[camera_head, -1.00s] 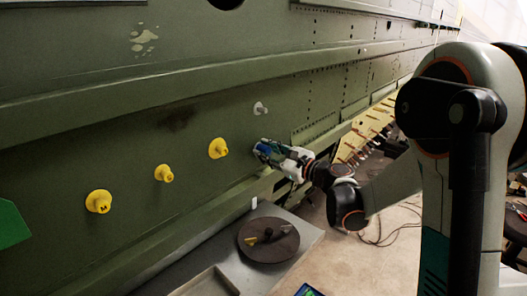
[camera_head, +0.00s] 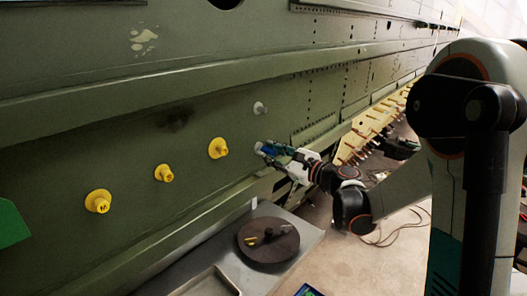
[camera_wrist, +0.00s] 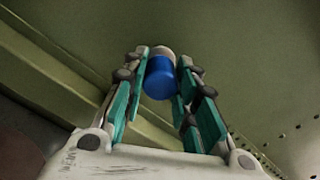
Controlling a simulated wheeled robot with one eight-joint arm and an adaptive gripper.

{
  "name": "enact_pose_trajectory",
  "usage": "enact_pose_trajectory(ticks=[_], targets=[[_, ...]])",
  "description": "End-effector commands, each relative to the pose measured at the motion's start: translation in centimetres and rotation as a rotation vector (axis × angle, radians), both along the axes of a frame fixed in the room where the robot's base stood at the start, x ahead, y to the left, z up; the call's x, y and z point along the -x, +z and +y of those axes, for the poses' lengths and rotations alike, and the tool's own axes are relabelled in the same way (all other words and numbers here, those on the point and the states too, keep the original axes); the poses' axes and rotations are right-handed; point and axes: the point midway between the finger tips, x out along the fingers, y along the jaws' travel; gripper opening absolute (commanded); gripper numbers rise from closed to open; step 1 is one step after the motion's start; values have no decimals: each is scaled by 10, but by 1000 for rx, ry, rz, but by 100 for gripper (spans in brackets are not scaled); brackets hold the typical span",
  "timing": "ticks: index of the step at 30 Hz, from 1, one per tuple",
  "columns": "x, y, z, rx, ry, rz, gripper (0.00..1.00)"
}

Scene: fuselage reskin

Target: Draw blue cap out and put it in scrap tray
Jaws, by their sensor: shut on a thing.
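The blue cap (camera_head: 268,150) is between the fingers of my gripper (camera_head: 274,152), close to the green fuselage skin. In the wrist view the blue cap (camera_wrist: 160,82) sits between the teal finger pads of my gripper (camera_wrist: 161,80), which press on both its sides. A pale grey end shows on its far side, towards the skin. I cannot tell whether that end still touches the skin. A shallow grey tray (camera_head: 212,281) is at the lower edge of the head view, partly cut off; I cannot tell whether it is the scrap tray.
Yellow caps (camera_head: 219,148) and a grey one (camera_head: 260,108) sit on the skin (camera_head: 120,145). A round dark dish (camera_head: 266,254) with small pieces stands on a grey bench (camera_head: 305,236) below my gripper. A ledge runs along the skin under the cap.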

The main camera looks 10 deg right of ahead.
Motion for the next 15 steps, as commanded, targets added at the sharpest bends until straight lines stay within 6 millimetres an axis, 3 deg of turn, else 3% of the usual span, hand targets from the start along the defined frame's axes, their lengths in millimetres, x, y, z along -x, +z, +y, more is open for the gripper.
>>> enact_pose_trajectory(ticks=[15], targets=[[10,0,-7,0,-1,0,2]])
